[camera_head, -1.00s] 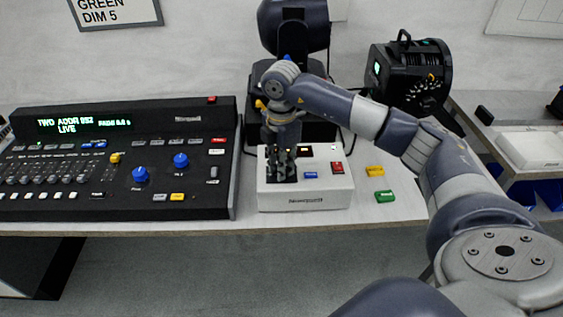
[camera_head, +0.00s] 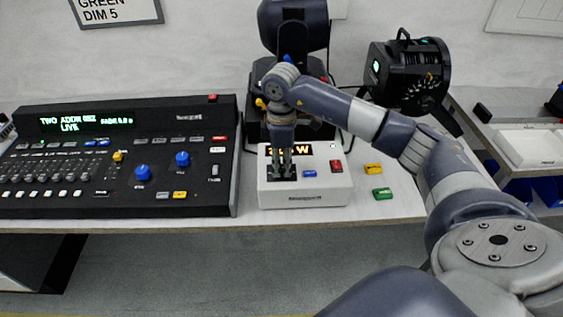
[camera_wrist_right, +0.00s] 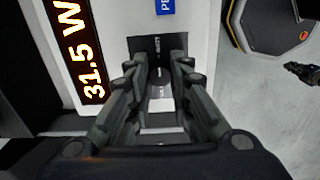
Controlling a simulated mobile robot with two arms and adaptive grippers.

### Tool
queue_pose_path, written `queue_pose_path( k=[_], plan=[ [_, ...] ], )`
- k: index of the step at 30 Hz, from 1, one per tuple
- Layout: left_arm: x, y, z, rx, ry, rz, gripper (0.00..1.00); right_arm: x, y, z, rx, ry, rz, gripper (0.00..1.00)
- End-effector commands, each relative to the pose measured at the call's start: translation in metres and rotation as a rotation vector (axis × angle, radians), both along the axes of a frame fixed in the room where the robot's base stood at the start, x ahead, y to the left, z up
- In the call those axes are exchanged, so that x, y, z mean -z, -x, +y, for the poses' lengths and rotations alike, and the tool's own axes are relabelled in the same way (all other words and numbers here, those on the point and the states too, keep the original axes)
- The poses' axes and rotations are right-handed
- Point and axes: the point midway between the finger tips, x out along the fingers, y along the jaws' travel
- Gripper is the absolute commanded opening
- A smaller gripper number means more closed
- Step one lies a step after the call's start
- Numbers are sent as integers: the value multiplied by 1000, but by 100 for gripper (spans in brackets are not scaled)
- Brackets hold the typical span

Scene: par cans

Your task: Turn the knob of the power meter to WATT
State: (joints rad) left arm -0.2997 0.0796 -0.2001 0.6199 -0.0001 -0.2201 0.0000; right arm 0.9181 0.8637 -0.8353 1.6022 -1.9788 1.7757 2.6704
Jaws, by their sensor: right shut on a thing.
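The power meter (camera_head: 318,187) is a white box on the table, in the middle of the head view. Its display (camera_head: 300,149) is lit, and in the right wrist view the display (camera_wrist_right: 82,45) reads 31.5 W. My right gripper (camera_head: 281,176) points down at the black plate on the left of the meter's top. In the right wrist view, my right gripper (camera_wrist_right: 158,80) is shut on the knob, which its fingers largely hide. A black plate with small lettering (camera_wrist_right: 155,46) shows between and beyond the fingers. My left gripper is not in view.
A black lighting console (camera_head: 120,165) stands left of the meter. Dark lamps stand behind.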

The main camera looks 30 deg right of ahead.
Motion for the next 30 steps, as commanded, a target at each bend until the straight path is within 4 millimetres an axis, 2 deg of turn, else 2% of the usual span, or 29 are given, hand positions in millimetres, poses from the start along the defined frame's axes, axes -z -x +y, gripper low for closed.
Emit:
queue_pose_path(
  k=[12, 13, 15, 16, 26, 30],
  plan=[
    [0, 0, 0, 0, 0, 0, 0, -2, -1, -1, 11, 0, -4, 0],
    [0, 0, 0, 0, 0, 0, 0, -2, -1, -1, 11, 0, -4, 22],
    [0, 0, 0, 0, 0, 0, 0, -1, -1, -1, 11, 0, -4, 38],
    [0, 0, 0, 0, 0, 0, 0, -1, -1, -1, 11, 0, -4, 41],
    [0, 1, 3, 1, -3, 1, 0, -2, -1, 0, 8, 0, -1, 41],
    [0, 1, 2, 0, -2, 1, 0, -14, -1, 0, 8, -1, -3, 41]
  ],
)
